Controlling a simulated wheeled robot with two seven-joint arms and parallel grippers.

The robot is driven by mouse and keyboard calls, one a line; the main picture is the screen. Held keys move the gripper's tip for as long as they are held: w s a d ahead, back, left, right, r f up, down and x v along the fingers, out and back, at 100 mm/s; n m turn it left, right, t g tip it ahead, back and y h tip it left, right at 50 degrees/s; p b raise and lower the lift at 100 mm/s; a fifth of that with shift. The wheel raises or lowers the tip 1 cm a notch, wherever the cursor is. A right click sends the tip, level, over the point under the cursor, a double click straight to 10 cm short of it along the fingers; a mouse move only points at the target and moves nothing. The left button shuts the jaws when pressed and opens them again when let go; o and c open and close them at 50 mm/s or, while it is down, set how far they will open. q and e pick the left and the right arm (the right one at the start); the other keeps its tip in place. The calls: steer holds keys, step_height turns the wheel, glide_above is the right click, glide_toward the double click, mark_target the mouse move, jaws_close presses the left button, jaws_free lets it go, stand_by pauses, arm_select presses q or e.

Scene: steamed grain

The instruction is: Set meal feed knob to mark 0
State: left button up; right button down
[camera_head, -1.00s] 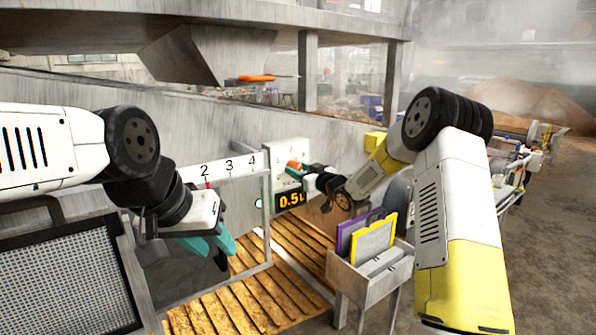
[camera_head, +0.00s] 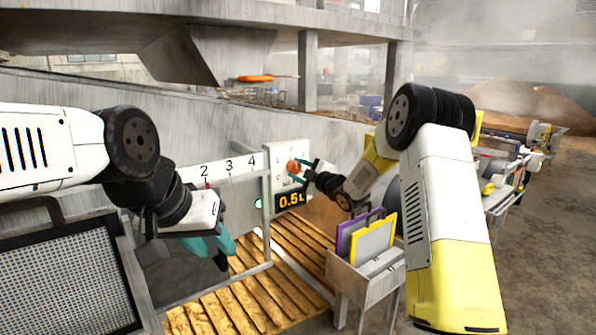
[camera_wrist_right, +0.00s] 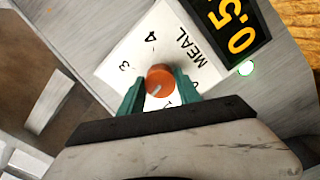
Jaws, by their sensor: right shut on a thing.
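The orange meal feed knob (camera_head: 293,166) sits on a white dial plate on the grey panel. In the right wrist view, the knob (camera_wrist_right: 160,79) lies between my right gripper's (camera_wrist_right: 159,84) teal fingers, which are shut on it. A pale pointer line on the knob aims toward the lower left. Marks 3 and 4 and the word MEAL show on the dial plate (camera_wrist_right: 152,48); the lower marks are partly hidden by the gripper. My right gripper (camera_head: 301,172) also shows at the knob in the head view. My left gripper (camera_head: 217,245) hangs away from it at left, its opening unclear.
A display (camera_head: 290,200) reading 0.5L sits below the dial. A numbered scale strip (camera_head: 240,165) with a red pointer lies left of it. A rack (camera_head: 352,277) with purple and yellow boards stands below my right arm. Wooden slats (camera_head: 245,300) cover the floor area.

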steer(key=n, duration=0.5)
steer(key=shift+n, duration=0.3)
steer(key=n, duration=1.5)
steer(key=shift+s+n, duration=0.1)
steer(key=shift+n, duration=0.3)
steer(key=shift+f+n, duration=0.1)
steer(key=shift+n, duration=0.2)
steer(key=c, duration=0.9)
jaws_free()
steer(key=shift+o, duration=0.2)
steer(key=v, duration=0.7)
steer(key=shift+s+d, duration=0.25)
steer(key=shift+s, duration=0.05)
